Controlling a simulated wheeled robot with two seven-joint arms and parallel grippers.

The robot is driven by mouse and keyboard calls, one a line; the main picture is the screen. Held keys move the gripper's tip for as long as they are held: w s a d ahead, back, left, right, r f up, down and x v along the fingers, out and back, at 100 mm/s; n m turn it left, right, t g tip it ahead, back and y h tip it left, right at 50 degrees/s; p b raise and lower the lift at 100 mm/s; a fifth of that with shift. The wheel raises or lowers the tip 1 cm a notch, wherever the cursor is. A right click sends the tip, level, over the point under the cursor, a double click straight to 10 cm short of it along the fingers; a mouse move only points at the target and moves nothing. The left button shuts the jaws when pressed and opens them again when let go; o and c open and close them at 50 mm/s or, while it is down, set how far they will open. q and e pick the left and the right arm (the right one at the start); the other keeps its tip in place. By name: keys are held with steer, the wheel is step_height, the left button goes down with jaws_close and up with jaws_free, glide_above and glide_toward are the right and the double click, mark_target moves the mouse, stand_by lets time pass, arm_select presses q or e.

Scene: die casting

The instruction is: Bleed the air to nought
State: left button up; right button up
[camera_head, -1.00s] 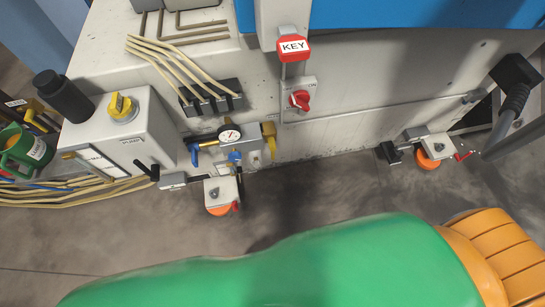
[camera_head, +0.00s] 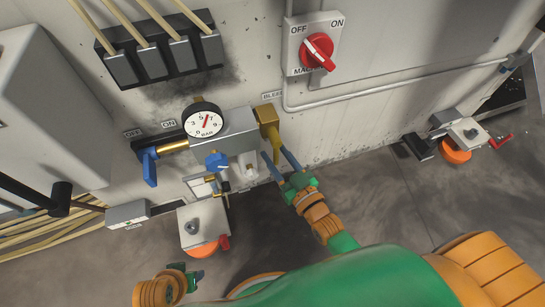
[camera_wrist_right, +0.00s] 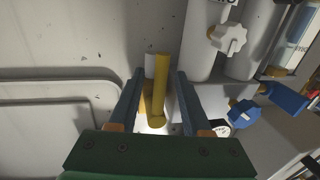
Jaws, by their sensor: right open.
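The yellow bleed valve (camera_head: 268,118) sits at the right end of the grey air block, beside a BLEED label partly hidden by it. My right gripper (camera_head: 281,161) is open, with its two fingers around the valve's yellow handle. In the right wrist view the handle (camera_wrist_right: 158,95) stands between the open fingers (camera_wrist_right: 160,75), with a gap visible on both sides. The MAIN pressure gauge (camera_head: 203,122) has its red needle pointing up, near the middle of the scale.
A blue lever (camera_head: 150,168) hangs down at the block's left end, near OFF and ON labels. A blue knob (camera_head: 216,161) is below the gauge. A red rotary switch (camera_head: 317,50) is above right. A box with an orange base (camera_head: 203,228) stands below on the floor.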

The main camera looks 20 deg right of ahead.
steer(key=shift+w, duration=0.15)
jaws_close()
stand_by(1.4)
